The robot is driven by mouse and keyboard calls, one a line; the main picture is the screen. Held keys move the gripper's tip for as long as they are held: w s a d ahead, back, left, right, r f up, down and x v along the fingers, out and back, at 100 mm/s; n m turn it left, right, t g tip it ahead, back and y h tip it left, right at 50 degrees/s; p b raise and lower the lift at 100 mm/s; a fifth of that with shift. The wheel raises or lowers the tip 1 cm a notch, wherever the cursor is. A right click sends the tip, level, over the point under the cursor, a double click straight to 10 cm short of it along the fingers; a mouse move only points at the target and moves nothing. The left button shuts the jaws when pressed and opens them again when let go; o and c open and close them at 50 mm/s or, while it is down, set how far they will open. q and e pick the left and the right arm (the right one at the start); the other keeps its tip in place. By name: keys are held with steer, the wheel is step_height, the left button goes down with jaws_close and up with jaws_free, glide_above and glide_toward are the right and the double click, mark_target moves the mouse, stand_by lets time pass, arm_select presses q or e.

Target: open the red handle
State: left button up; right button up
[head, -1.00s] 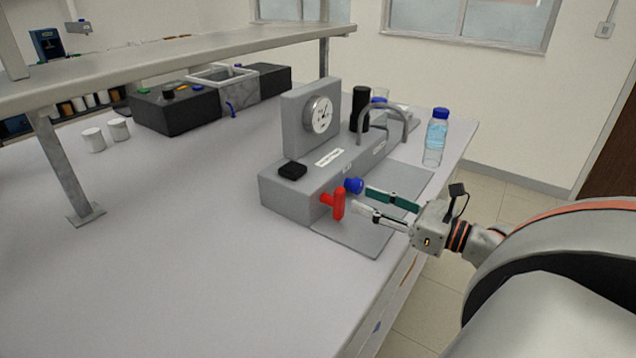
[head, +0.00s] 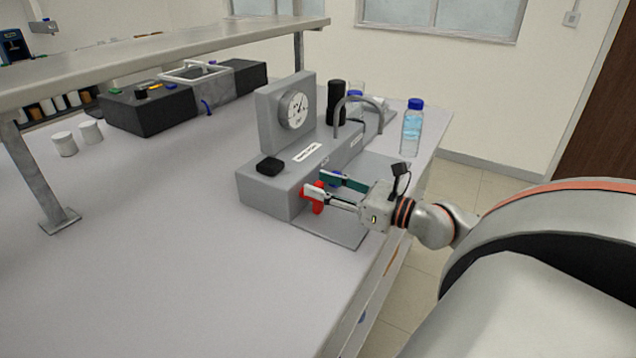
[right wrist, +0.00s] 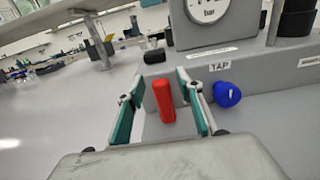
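The red handle (head: 317,205) sits on the front face of the grey membrane rig (head: 268,196), near its left end, and hangs roughly upright. In the right wrist view the red handle (right wrist: 165,101) stands between the two fingers of my right gripper (right wrist: 158,95), with gaps on both sides. In the head view my right gripper (head: 322,184) is open around the handle, and one finger hides part of it. The blue knob beside it (right wrist: 227,94) is just outside the right-hand finger, under a TAP label. My left gripper is not in view.
A pressure gauge (head: 293,109) and a black block (head: 270,166) are on the rig, with a curved grey pipe (head: 359,103) behind. A blue-capped bottle (head: 412,130) stands at the back right. The bench to the left (head: 150,250) is clear.

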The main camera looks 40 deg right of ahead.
steer(key=shift+x, duration=0.8)
jaws_close()
